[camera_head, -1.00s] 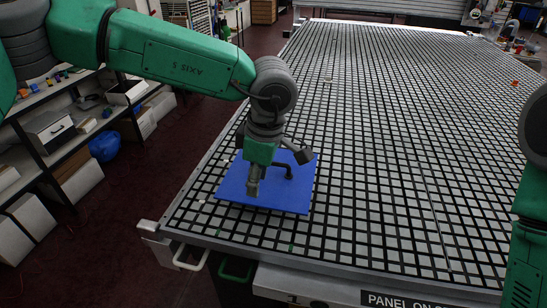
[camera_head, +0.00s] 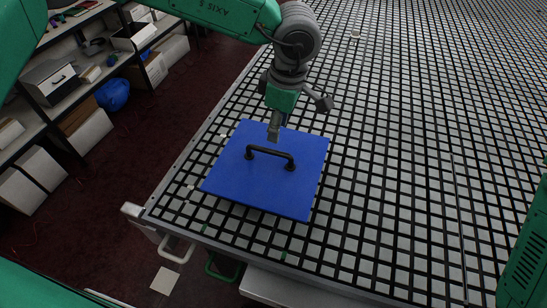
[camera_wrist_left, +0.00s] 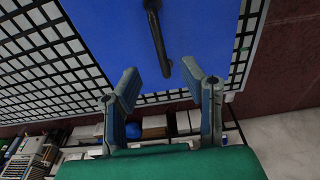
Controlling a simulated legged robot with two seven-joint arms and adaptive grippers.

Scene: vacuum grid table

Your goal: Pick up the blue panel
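The blue panel (camera_head: 255,190) lies flat near the front left corner of the grid table. A black bar handle (camera_head: 268,152) stands on its top. The handle (camera_wrist_left: 158,42) shows ahead of the fingers, over the blue panel (camera_wrist_left: 200,35). The handle looks apart from the fingers. My right gripper is out of view; only green arm parts show at the right edge.
The black-and-white grid table (camera_head: 420,150) is clear to the right of the panel. Shelves with boxes (camera_head: 62,85) and a blue bag (camera_head: 113,94) stand to the left, across the dark red floor. A pale handle (camera_head: 175,248) juts from the table's front edge.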

